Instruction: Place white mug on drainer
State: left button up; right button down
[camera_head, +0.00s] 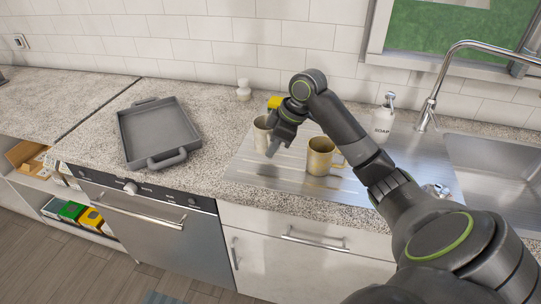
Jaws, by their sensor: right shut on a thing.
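A pale mug (261,136), the white mug as far as I can tell, is at the left part of the ridged metal drainer (285,182). My right gripper (272,144) comes in from the right and is shut on this mug, covering its right side. I cannot tell whether the mug's base touches the drainer. A gold mug (321,158) stands upright on the drainer to the right of my gripper, its handle to the right. My left gripper is not in view.
A grey roasting pan (158,134) sits on the counter at left. A soap bottle (382,121), faucet (432,100) and sink (495,165) are at right. A small white item (243,90) and a yellow item (274,102) stand near the wall. The drainer's front is clear.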

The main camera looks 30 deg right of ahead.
jog(key=shift+w+f, duration=0.15)
jog(key=shift+f, duration=0.25)
notch_tip(320, 180, down, 4)
jog(key=shift+w+r, duration=0.1)
jog(key=c, duration=1.9)
grip_release()
jog(key=o, duration=0.4)
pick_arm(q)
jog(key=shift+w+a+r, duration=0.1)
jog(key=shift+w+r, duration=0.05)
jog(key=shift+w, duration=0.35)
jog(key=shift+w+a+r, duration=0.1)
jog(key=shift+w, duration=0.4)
